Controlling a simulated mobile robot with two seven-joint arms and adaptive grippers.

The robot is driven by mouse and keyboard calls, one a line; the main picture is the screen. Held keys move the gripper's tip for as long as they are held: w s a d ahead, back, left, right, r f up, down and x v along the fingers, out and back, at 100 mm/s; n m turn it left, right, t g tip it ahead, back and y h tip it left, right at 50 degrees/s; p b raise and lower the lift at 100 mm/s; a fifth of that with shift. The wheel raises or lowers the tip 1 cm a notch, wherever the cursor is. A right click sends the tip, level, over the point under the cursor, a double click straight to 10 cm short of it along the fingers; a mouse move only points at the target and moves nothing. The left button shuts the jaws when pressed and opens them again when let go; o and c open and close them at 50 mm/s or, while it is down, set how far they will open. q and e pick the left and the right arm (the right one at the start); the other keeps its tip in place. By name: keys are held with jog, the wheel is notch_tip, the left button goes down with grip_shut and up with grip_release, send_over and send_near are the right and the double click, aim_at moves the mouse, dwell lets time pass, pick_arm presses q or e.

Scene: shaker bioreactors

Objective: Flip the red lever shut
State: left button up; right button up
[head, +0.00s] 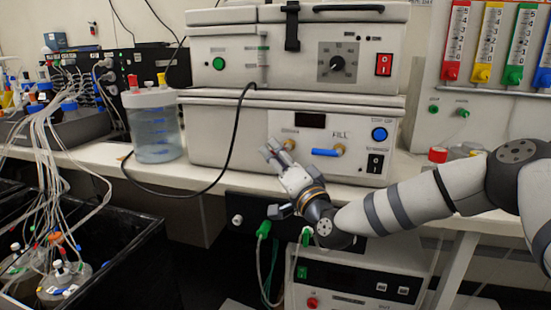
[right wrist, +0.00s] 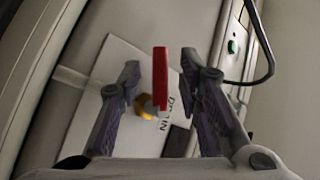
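The red lever (right wrist: 160,78) shows in the right wrist view, on a brass valve (right wrist: 146,112) beside a white label on the pale machine front. My right gripper (right wrist: 167,75) is open, with one finger on each side of the lever and a visible gap to both. I cannot tell how deep the fingers reach around it. In the head view my right gripper (head: 275,150) is in front of the white machine (head: 225,150), left of the FILL label, and hides the red lever. My left gripper is not in view.
A blue lever (head: 327,152) sits just right of my right gripper. A black cable (head: 235,130) hangs over the machine front at left. A clear jar (head: 154,130) stands on the bench further left. A red-capped item (head: 438,155) is near my right arm.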

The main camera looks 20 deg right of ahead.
jog(key=shift+w, duration=0.2)
grip_shut()
jog(key=shift+w+a+f, duration=0.1)
jog(key=shift+f, duration=0.1)
jog(key=m+t+b, duration=0.1)
jog(key=m+b, duration=0.1)
jog(key=m+t+h+b, duration=0.1)
jog(key=m+b, duration=0.1)
jog(key=shift+w+a+t+h, duration=0.1)
jog(key=shift+a+t+h, duration=0.05)
jog(key=shift+t+h, duration=0.15)
jog(key=shift+r+m+h, duration=0.4)
jog(key=shift+r+t, duration=0.25)
jog(key=shift+t, duration=0.05)
jog(key=shift+r, duration=0.15)
grip_release()
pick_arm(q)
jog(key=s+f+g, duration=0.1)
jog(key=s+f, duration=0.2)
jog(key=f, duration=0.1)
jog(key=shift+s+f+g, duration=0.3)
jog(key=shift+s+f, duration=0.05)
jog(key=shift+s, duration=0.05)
